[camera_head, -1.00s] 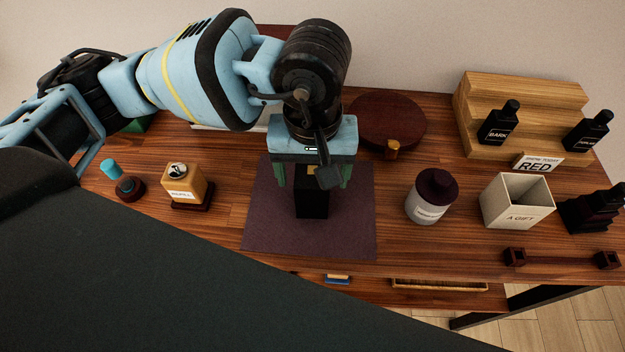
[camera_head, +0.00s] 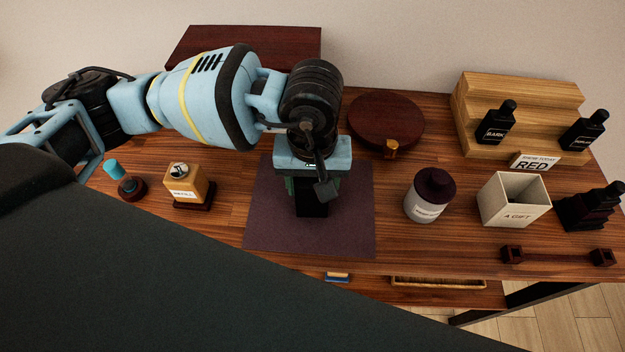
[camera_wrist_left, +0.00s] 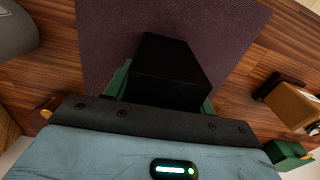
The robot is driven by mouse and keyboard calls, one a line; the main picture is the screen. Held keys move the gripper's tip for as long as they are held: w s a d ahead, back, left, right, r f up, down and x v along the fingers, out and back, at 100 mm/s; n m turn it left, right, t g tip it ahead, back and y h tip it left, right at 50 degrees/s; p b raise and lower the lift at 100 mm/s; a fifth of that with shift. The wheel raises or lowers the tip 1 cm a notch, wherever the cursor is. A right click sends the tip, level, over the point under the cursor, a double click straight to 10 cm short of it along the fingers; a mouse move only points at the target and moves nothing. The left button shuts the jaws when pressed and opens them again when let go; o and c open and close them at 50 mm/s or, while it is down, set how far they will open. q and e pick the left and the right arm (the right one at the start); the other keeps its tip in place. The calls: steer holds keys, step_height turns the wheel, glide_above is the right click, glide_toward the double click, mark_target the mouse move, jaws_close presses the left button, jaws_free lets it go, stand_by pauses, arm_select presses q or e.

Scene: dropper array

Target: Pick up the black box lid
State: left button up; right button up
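A black box (camera_head: 312,209) stands on the purple mat (camera_head: 352,232). It fills the middle of the left wrist view (camera_wrist_left: 170,68). I cannot make out a seam between its lid and body. My left gripper (camera_head: 311,192) points down over the box. Its green fingers lie close against two opposite sides of the box's upper part and look closed on it. The finger tips are partly hidden by the wrist and the box. My right gripper is not in view.
To the right of the mat stand a white jar (camera_head: 428,198) with a dark lid, and an open gift box (camera_head: 515,203). To the left are a wooden block holder (camera_head: 186,187) and a teal-capped dropper (camera_head: 122,178). A round dark board (camera_head: 385,118) lies behind.

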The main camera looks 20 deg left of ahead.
arm_select(q)
steer(key=c, duration=0.5)
steer(key=shift+r, duration=0.15)
